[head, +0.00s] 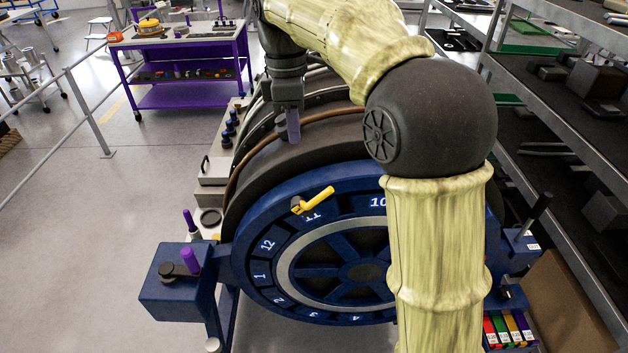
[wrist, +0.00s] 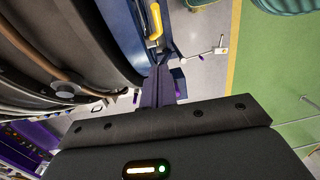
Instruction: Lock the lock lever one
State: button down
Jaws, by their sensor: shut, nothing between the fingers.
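A yellow lever (head: 313,201) is mounted on the blue numbered ring (head: 262,215), near its top left. It points up and to the right in the head view. No name is readable on it, so I cannot tell if it is lock lever one. It also shows at the top of the wrist view (wrist: 155,22), just beyond my fingertips. My gripper (head: 293,138) is shut and empty, pointing down over the dark casing, behind the lever. Its purple fingers (wrist: 158,78) are together in the wrist view and appear apart from the lever.
Shelving (head: 560,110) stands close on the right. A purple cart (head: 180,95) and a railing (head: 88,115) are farther back.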

jog(key=d+f+p, duration=0.1)
jog(key=f, duration=0.3)
jog(key=d+f+p, duration=0.1)
jog(key=f, duration=0.3)
jog(key=s+d+f+p, duration=0.1)
jog(key=f, duration=0.3)
jog(key=shift+d, duration=0.2)
jog(key=shift+f, duration=0.2)
jog(key=shift+f, duration=0.1)
